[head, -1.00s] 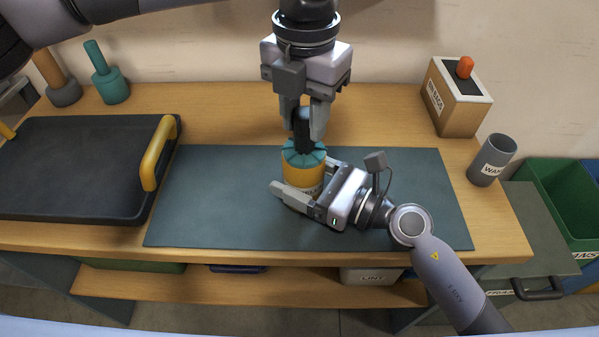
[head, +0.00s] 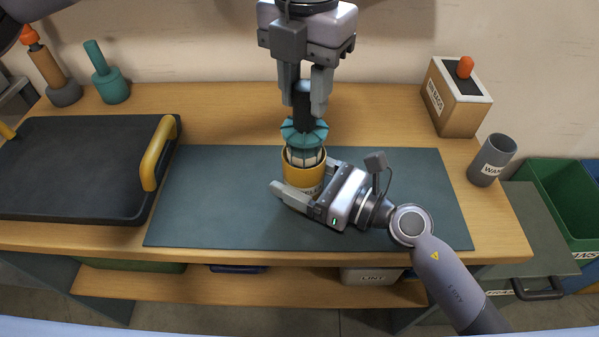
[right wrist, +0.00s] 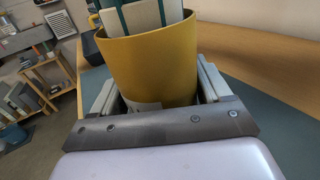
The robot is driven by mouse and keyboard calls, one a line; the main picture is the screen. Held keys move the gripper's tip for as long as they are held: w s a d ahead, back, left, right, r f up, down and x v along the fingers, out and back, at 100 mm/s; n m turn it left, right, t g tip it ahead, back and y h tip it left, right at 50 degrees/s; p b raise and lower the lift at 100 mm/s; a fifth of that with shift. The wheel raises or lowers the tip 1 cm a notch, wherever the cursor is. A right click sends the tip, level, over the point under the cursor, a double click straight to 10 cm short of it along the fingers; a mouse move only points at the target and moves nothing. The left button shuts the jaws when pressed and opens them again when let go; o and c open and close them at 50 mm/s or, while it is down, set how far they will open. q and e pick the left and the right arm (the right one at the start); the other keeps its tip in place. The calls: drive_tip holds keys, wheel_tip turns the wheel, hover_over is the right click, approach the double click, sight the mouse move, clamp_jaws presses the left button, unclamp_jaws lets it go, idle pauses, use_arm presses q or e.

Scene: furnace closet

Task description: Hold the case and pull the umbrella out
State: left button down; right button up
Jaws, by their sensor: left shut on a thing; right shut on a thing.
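The yellow case (head: 304,172) stands upright on the dark mat, with a partly hidden white label on its front. My right gripper (head: 304,190) is shut around the case from the right and front; the case also shows in the right wrist view (right wrist: 153,62) between the fingers. The umbrella (head: 304,138) has a teal top, pale panels below it and a black handle. Its lower part is still inside the case, and its upper part stands above the rim. My left gripper (head: 304,95) is shut on the black handle from above.
A black tray (head: 70,165) with yellow handles lies at left. Two stands with upright tools (head: 108,80) are behind it. A wooden box with an orange knob (head: 455,100) and a grey cup (head: 491,160) stand at right. The mat (head: 205,210) is clear around the case.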

use_arm(q)
drive_tip(key=shift+r, duration=2.75)
drive_tip(key=shift+r, duration=0.1)
drive_tip(key=shift+r, duration=2.4)
drive_tip(key=shift+s, duration=0.15)
drive_tip(key=s, duration=1.3)
drive_tip(key=shift+s, duration=0.35)
use_arm(e)
drive_tip(key=o, duration=1.1)
drive_tip(key=shift+d, duration=0.15)
